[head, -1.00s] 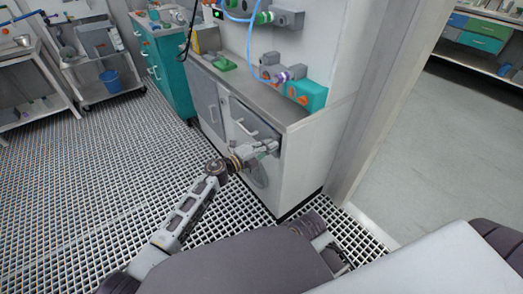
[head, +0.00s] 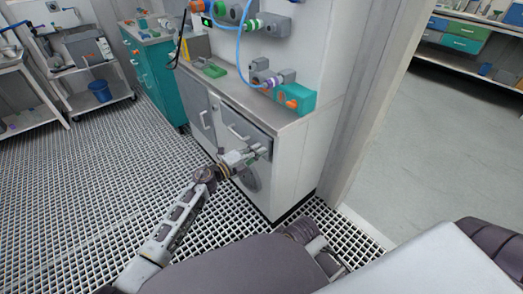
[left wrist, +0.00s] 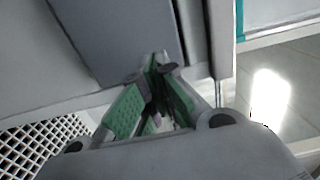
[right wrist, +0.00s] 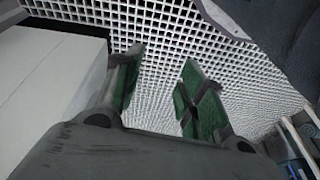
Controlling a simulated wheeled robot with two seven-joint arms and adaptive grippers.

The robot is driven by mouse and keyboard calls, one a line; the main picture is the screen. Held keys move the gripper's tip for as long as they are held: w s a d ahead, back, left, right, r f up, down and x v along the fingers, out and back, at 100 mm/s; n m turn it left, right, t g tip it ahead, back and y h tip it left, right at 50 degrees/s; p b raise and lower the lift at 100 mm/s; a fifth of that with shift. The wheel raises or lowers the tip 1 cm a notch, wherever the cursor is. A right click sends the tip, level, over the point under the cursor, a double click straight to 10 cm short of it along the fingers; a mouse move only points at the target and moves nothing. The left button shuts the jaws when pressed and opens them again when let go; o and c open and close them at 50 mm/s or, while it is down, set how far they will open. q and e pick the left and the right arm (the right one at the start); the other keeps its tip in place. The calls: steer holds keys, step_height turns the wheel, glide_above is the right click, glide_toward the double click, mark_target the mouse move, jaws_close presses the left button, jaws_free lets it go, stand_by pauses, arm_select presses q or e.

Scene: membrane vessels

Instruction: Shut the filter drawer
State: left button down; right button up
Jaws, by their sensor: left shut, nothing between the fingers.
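The filter drawer (head: 256,138) is the grey front with a pale bar handle (head: 238,133) at the top right of the white cabinet. My left gripper (head: 265,151) is shut and empty at the drawer front's lower right part, right of the handle. In the left wrist view its green fingertips (left wrist: 156,64) meet at the edge of a dark grey panel (left wrist: 115,35), apparently the drawer front; I cannot tell whether they touch it. Any remaining gap behind the drawer front is not clear. My right gripper (right wrist: 160,60) is open and empty above the floor grating.
A grey door (head: 196,108) is left of the drawer. A wall edge (head: 352,110) stands at right. The grating (head: 70,190) at left is clear.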

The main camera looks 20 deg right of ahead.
arm_select(q)
steer(key=p+v, duration=0.2)
steer(key=v, duration=1)
arm_select(e)
steer(key=f, duration=0.1)
steer(key=s+f, duration=0.1)
steer(key=f, duration=0.1)
steer(key=shift+f+g, duration=0.15)
steer(key=shift+g, duration=0.15)
steer(key=shift+s+h, duration=0.15)
steer(key=shift+h, duration=0.15)
